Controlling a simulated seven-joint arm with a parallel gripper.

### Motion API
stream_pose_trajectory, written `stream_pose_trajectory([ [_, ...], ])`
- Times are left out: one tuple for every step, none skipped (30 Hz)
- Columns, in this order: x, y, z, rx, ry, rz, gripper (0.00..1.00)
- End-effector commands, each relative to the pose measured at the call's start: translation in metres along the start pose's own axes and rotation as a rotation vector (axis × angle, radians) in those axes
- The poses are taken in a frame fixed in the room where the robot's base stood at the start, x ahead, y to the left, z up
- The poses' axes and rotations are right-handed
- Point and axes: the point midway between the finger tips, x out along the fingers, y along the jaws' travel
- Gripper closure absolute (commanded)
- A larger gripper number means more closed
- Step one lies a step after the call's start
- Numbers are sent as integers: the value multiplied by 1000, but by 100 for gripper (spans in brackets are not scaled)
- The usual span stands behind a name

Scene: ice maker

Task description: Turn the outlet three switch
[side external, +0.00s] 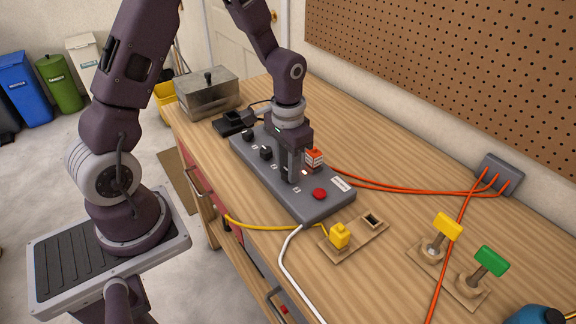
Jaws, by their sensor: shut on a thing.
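The grey control box (316,207) lies on the wooden workbench, with several black switch knobs along its top and a red round button (319,194) near its front end. Two black knobs, one at the far end (247,134) and one after it (266,153), show clear of my gripper. My gripper (289,176) points down over the box and is shut on a switch past those two. The fingers largely hide that switch, so its angle cannot be told.
A metal box with a lid (207,92) stands at the far end. A yellow plug (340,235), a yellow lever (447,226) and a green lever (490,261) are at the front. Orange cables (420,191) run to a wall outlet (500,173).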

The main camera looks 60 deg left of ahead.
Motion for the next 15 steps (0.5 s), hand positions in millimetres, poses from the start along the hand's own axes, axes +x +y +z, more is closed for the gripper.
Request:
stream_pose_trajectory([
  [-1,0,0,7,1,0,100],
  [-1,0,0,10,1,0,100],
  [-1,0,0,12,1,0,100],
  [-1,0,0,14,1,0,100],
  [-1,0,0,15,1,0,100],
  [0,0,0,16,1,0,100],
  [0,0,0,16,1,0,100],
  [0,0,0,16,1,0,100],
  [0,0,0,16,1,0,100],
  [0,0,0,16,1,0,100],
  [0,0,0,16,1,0,100],
  [0,0,0,16,1,0,100],
  [0,0,0,16,1,0,100],
  [0,0,0,16,1,0,100],
  [0,0,0,16,1,0,68],
])
